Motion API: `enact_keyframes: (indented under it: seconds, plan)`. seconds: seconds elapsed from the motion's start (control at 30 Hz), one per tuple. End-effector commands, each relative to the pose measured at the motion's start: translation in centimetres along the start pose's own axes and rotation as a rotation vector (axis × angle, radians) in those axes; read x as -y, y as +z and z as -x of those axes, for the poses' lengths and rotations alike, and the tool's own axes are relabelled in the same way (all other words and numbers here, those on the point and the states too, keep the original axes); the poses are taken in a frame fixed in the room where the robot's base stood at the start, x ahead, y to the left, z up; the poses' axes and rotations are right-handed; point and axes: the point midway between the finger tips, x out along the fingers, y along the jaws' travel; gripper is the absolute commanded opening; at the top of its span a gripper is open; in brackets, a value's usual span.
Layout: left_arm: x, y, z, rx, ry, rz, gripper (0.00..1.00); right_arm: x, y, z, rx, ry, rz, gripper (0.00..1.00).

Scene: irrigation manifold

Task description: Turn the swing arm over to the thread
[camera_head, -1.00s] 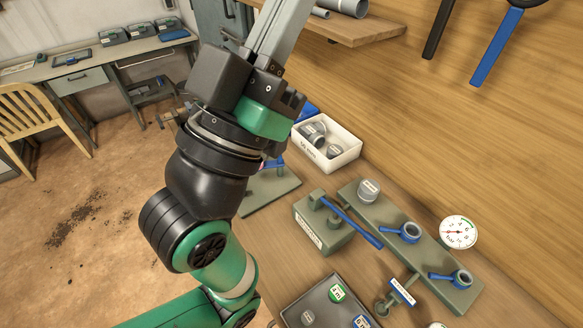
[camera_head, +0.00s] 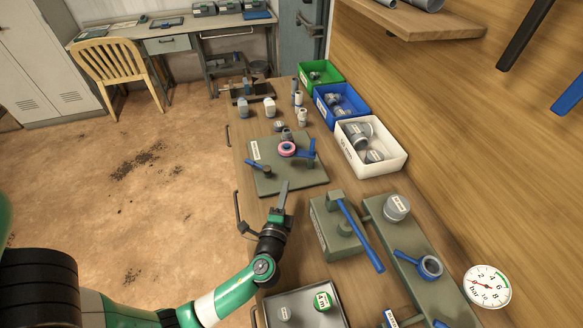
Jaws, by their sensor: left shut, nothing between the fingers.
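A flat grey-green plate (camera_head: 313,180) lies on the bench in the head view. On it stand a pink-rimmed ring (camera_head: 287,149), a blue upright bracket (camera_head: 308,152) at its right, and a short blue lever with a dark knob (camera_head: 257,167) at its left. I cannot tell for sure which part is the swing arm, and the thread is too small to make out. My left gripper (camera_head: 284,186) is shut and empty at the plate's near edge, with its fingers pointing toward the plate. It is apart from the ring and the lever. My right gripper is not in view.
Green (camera_head: 320,72), blue (camera_head: 341,103) and white (camera_head: 371,147) bins line the wall side. A grey block with a long blue handle (camera_head: 360,235) and a valve rail (camera_head: 412,262) stand at right. A grey tray (camera_head: 279,300) lies nearest. Small fittings stand behind the plate.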

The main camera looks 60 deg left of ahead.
Motion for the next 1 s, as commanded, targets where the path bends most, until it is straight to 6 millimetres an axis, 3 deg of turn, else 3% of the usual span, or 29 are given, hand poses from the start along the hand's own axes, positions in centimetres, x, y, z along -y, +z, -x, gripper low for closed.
enact_keyframes:
  seconds: [0.17,0.6,1.0]
  plan:
    - [0.0,0.0,-1.5,0.003,0.0,0.005,0.0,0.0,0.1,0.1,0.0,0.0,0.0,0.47]
    - [0.1,-0.1,-9.1,0.001,-0.001,0.008,0.0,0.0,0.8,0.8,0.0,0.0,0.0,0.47]
    - [0.1,-0.1,-10.0,-0.001,0.0,0.008,0.0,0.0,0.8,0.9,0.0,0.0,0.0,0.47]
